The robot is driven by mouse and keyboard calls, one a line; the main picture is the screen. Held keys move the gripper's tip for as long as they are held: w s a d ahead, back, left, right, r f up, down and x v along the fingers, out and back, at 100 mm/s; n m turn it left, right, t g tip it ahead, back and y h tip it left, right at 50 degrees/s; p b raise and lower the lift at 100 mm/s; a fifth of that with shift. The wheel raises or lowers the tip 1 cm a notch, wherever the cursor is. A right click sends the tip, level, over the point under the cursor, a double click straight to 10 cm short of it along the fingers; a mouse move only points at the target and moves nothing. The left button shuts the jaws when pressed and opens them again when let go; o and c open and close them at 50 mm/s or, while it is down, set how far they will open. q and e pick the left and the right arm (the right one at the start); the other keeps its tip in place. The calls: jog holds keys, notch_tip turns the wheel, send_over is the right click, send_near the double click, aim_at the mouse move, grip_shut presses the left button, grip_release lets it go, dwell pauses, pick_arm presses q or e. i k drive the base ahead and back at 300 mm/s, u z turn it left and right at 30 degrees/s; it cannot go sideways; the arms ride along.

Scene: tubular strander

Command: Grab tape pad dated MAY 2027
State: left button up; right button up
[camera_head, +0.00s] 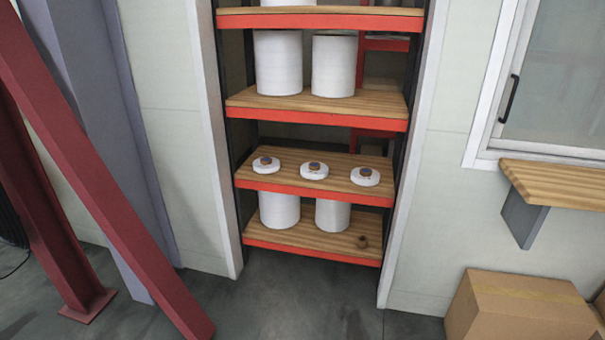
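Three flat white round pads with dark centres lie in a row on a wooden shelf with a red front edge (312,188). They are the left pad (266,167), the middle pad (314,172) and the right pad (365,178). They look like tape pads. Any dates on them are too small to read, so I cannot tell which is MAY 2027. Neither of my grippers is in view.
Large white cylinders stand on the shelf above (306,105) and the shelf below (325,243). A small brown ring (362,242) lies on the lowest shelf. A red slanted beam (110,200) is at left, a cardboard box (520,308) and wooden ledge (555,182) at right. Floor before the shelves is clear.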

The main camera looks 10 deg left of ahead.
aim_at(366, 176)
jog(key=u, duration=0.65)
jog(key=i, duration=0.8)
jog(key=u, duration=0.45)
jog(key=i, duration=0.95)
jog(key=z, duration=0.85)
jog(key=i, duration=0.4)
jog(key=z, duration=0.3)
